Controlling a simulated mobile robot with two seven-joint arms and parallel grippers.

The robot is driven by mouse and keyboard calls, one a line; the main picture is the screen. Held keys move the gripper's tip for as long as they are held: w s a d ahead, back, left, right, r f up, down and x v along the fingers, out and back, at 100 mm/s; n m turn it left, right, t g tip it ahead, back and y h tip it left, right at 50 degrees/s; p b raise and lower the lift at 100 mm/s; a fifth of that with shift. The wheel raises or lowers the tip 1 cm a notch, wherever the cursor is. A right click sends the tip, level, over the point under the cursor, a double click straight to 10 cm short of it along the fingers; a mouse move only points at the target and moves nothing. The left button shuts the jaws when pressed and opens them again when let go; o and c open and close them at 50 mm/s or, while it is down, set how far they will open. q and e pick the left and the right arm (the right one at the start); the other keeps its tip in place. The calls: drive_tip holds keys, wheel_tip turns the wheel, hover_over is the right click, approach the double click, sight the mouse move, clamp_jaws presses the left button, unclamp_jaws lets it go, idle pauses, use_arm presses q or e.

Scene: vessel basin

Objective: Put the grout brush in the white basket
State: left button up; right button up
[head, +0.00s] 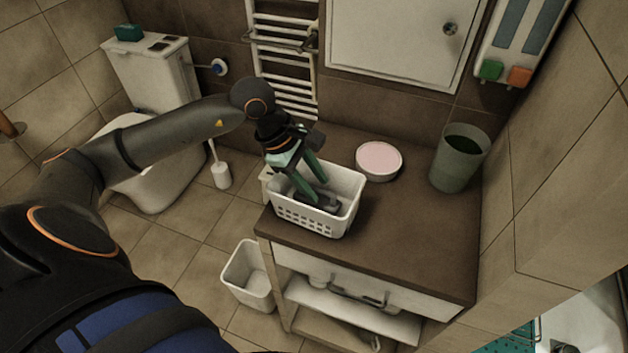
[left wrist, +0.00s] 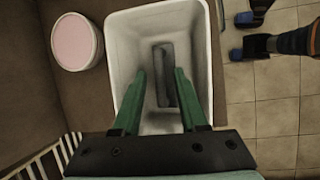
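The white basket (head: 315,222) stands upright on the brown counter; its inside also shows in the left wrist view (left wrist: 126,50). A dark grey, elongated object that looks like the grout brush (left wrist: 163,72) lies inside on the basket floor. It shows as a dark shape in the head view (head: 328,204), partly hidden by a finger. My left gripper (head: 317,188) reaches down into the basket from above. Its green fingers (left wrist: 160,72) are apart, with the brush seen below and between the tips, apparently not gripped. My right gripper is not in view.
A round pink-topped tub (head: 379,160) and a grey-green bin (head: 459,158) stand behind and right of the basket on the counter (head: 410,235). A towel radiator (head: 285,60) is behind. A white bin (head: 248,275) stands on the floor. The counter's front right is clear.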

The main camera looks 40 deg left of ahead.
use_arm(q)
drive_tip(key=v, duration=1.2)
drive_tip(key=shift+r+b, duration=0.2)
drive_tip(key=shift+b, duration=0.15)
